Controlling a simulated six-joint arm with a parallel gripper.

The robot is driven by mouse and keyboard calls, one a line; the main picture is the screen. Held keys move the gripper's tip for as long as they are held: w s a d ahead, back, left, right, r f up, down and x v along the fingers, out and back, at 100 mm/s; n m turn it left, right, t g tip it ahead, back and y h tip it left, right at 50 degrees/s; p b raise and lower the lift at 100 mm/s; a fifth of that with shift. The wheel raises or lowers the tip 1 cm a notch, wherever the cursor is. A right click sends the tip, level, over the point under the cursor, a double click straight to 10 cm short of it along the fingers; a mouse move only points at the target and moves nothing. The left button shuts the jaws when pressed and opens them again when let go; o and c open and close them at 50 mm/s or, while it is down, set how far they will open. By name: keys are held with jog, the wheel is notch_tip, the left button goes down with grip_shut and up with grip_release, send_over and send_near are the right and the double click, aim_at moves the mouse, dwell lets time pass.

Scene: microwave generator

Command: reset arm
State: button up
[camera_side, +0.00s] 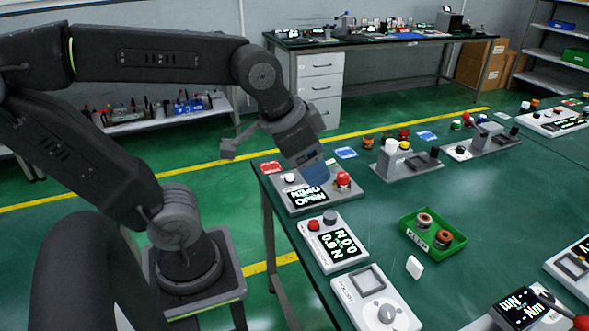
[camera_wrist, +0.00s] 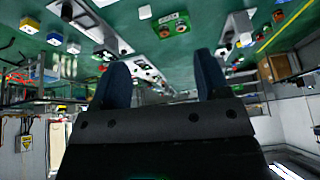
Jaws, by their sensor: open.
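The wrist view looks tilted, with the table at the top. Part of the control box is hidden behind the fingers in the side view.
A box with a lit display (camera_side: 338,243) and a box with a knob (camera_side: 376,303) line the left edge. A green tray (camera_side: 432,237) holds two round parts, beside a white block (camera_side: 414,267). Grey fixtures (camera_side: 407,166) stand farther back. Bare table lies right of the tray.

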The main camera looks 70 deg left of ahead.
jog(key=shift+s+f+n, duration=0.3)
jog(key=shift+s+f, duration=0.1)
jog(key=shift+s, duration=0.25)
jog(key=shift+s+f+n, duration=0.3)
jog(key=shift+s+f, duration=0.1)
jog(key=shift+s, duration=0.2)
dwell(0.3)
